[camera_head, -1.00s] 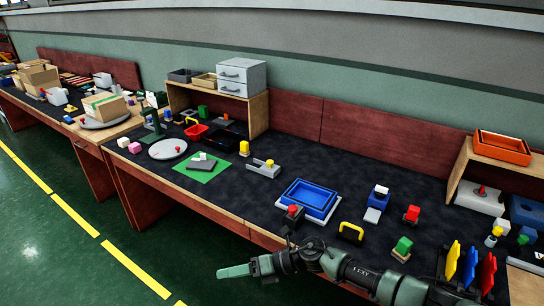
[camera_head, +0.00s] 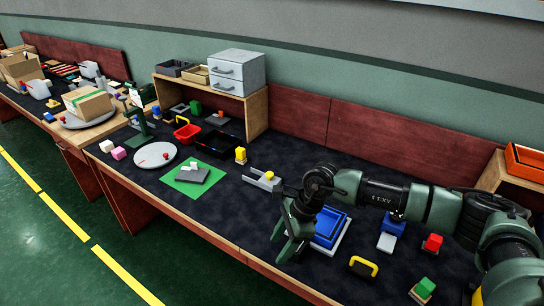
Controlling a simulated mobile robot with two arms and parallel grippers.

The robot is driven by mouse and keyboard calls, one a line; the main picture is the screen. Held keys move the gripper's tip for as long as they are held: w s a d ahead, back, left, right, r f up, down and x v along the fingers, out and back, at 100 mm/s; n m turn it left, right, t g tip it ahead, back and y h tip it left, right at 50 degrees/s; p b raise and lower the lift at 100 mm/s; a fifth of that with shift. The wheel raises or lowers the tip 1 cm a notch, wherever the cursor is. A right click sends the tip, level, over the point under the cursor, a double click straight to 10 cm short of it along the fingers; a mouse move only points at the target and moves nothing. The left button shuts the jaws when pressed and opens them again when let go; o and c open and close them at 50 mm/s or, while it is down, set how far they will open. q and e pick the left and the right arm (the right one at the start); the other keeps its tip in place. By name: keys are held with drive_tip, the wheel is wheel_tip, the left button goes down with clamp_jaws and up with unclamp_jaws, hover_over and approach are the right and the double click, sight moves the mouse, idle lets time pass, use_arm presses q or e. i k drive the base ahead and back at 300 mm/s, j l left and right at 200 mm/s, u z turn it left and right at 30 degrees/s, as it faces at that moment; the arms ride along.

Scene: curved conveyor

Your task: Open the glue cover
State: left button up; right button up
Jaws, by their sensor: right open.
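No thing in view can be clearly told as the glue cover. The blue tray lies in a white base and is partly hidden by my right arm.

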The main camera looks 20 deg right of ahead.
sight(269, 179)
drive_tip(key=i+l, duration=0.25)
drive_tip(key=i, duration=0.15)
drive_tip(key=i+l, duration=0.2)
drive_tip(key=i, duration=0.25)
drive_tip(key=i+l, duration=0.25)
drive_tip(key=i, duration=0.15)
